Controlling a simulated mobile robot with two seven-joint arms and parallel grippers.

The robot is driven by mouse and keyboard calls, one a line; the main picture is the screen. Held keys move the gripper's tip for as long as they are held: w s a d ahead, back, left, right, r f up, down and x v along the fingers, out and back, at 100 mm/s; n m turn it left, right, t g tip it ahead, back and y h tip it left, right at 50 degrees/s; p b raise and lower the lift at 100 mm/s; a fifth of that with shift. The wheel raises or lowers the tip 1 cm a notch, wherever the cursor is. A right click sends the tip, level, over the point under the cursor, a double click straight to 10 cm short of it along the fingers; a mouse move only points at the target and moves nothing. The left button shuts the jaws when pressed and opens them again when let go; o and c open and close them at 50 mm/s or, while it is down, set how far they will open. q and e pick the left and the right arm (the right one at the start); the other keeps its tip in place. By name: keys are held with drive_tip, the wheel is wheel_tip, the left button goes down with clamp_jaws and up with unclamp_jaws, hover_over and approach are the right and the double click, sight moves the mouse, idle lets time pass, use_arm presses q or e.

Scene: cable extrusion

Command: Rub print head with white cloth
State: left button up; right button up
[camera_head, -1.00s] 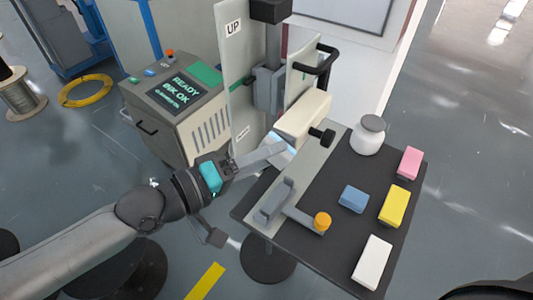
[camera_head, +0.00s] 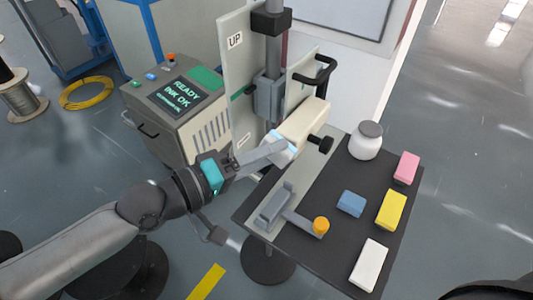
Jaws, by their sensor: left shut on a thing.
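The beige print head (camera_head: 304,121) is mounted on the upright post beside the table, with its near end towards my left gripper. My left gripper (camera_head: 279,148) reaches in from the left with its fingers at that near end. It is shut on a pale bluish-white piece (camera_head: 284,139), which appears to be the white cloth and seems to touch the print head's end. The fingers partly hide it. A separate white block (camera_head: 370,264) lies at the table's near right corner. My right gripper is not in view.
The dark table (camera_head: 312,258) carries a grey bracket (camera_head: 275,206) with an orange knob (camera_head: 320,226), blue (camera_head: 351,203), yellow (camera_head: 390,209) and pink (camera_head: 406,167) blocks, and a white jar (camera_head: 366,141). The printer cabinet (camera_head: 178,110) stands left; a black handle (camera_head: 315,70) juts above the print head.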

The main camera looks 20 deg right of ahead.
use_arm(q)
drive_tip(key=shift+r, duration=0.3)
drive_tip(key=shift+s+a+f+b, duration=0.15)
drive_tip(key=shift+s+a+b, duration=0.05)
drive_tip(key=shift+s+a, duration=0.85)
drive_tip(key=shift+s+a+f+b, duration=0.15)
drive_tip(key=shift+s+a, duration=0.6)
drive_tip(key=shift+a, duration=0.45)
drive_tip(key=shift+s+a+b, duration=0.6)
drive_tip(key=shift+s+a, duration=0.3)
drive_tip(key=shift+a, duration=0.3)
drive_tip(key=shift+d+r, duration=0.1)
